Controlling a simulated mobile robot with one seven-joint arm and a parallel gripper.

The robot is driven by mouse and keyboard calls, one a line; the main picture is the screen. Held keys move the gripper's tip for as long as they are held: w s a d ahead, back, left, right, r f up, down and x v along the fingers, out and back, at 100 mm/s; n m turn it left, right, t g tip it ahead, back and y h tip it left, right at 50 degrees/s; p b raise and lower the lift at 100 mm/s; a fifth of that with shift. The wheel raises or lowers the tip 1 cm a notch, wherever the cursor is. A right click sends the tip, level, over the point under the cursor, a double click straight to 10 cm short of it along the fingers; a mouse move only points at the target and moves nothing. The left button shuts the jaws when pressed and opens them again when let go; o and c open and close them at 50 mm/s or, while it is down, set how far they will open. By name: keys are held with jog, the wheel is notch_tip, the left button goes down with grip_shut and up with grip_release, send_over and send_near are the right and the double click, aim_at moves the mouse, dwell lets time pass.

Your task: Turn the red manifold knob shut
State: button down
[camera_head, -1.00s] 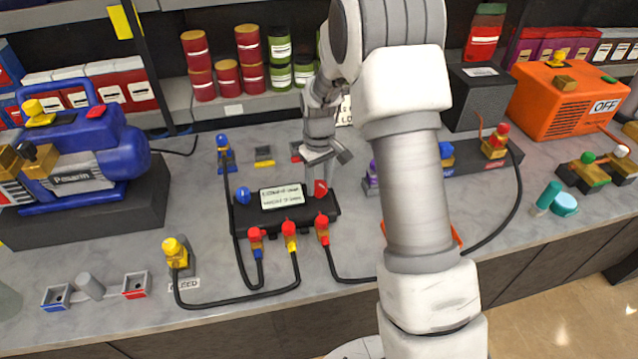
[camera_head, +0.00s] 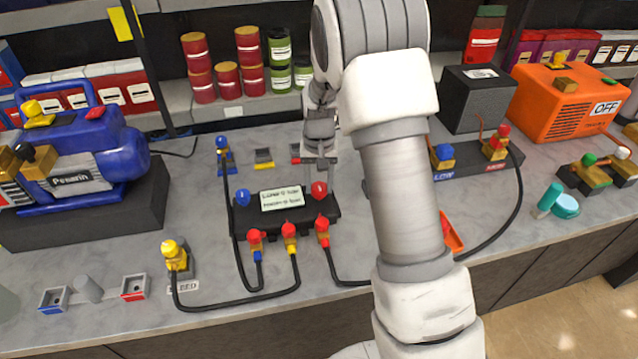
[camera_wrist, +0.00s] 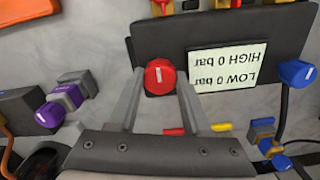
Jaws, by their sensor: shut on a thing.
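The red manifold knob (camera_head: 319,190) is at the right end of the black manifold (camera_head: 286,222). In the wrist view the red knob (camera_wrist: 160,76) sits between the two fingertips of my gripper (camera_wrist: 160,82), which are closed on its sides. In the head view my gripper (camera_head: 320,163) comes down from behind the knob. The blue knob (camera_head: 243,197) is at the manifold's left end; it also shows in the wrist view (camera_wrist: 297,73). A label (camera_wrist: 227,67) between the knobs reads LOW 0 bar and HIGH 0 bar.
Several hoses with red and yellow fittings (camera_head: 289,231) run from the manifold's front. A yellow-capped fitting (camera_head: 174,254) stands at left. The blue pump (camera_head: 72,160) is far left, the orange machine (camera_head: 562,100) at right. The bare counter (camera_head: 400,268) is partly behind my arm.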

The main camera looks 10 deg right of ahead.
aim_at(319, 186)
dwell(0.4)
jog(key=shift+c, duration=1.7)
grip_release()
notch_tip(319, 186, up, 18)
jog(key=p, duration=0.1)
jog(key=shift+f, duration=0.25)
jog(key=s+r+n+t, duration=0.1)
jog(key=s+r+t, duration=0.1)
jog(key=s+r, duration=0.4)
jog(key=s+r+t, duration=0.1)
jog(key=s+r, duration=0.2)
jog(key=s, duration=0.5)
jog(key=s+f+n+t, duration=0.1)
jog(key=s+t, duration=0.1)
jog(key=s, duration=1.1)
jog(key=shift+s+d+f+t, duration=0.2)
jog(key=shift+s+f+t, duration=0.05)
jog(key=shift+f+t, duration=0.05)
